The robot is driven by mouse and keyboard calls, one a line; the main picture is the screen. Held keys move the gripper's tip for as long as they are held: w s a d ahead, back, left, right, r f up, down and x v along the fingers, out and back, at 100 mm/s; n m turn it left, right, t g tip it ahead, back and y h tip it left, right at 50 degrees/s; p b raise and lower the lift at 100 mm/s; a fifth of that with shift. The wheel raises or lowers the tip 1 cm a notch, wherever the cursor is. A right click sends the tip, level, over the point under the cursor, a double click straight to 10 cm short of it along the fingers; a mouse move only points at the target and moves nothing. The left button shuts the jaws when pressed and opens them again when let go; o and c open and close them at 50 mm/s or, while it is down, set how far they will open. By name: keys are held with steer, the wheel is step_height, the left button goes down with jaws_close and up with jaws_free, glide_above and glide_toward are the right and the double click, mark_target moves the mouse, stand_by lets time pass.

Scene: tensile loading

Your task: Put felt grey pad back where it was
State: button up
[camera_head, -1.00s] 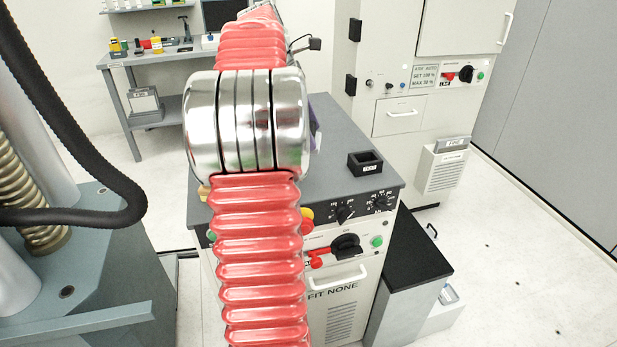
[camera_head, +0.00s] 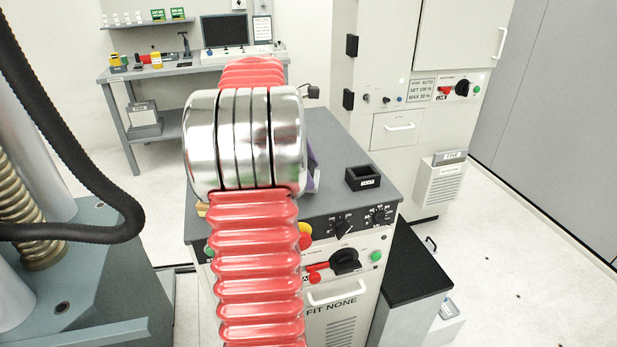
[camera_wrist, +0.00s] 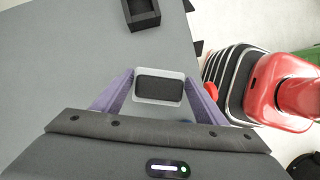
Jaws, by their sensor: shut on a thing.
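My gripper (camera_wrist: 158,92) has purple fingers and is shut on a small rectangular piece with a light grey rim and a dark grey face, which I take to be the felt grey pad (camera_wrist: 160,90). The piece sits between the fingertips over the grey cabinet top (camera_wrist: 75,62). I cannot tell whether it touches that surface. In the head view my red arm hides the pad and most of the gripper; only a bit of purple finger (camera_head: 314,172) shows beside the silver joint.
A small black open-topped box (camera_head: 363,177) stands on the right of the cabinet top; it also shows in the wrist view (camera_wrist: 141,13). The cabinet front has knobs and a red-handled switch (camera_head: 330,265). A bench (camera_head: 180,75) stands behind. A thick black hose (camera_head: 75,160) hangs at left.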

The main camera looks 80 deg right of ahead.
steer(key=shift+f, duration=1.5)
steer(key=o, duration=1)
steer(key=shift+c, duration=0.2)
steer(key=v, duration=1.2)
steer(key=shift+a+r, duration=0.1)
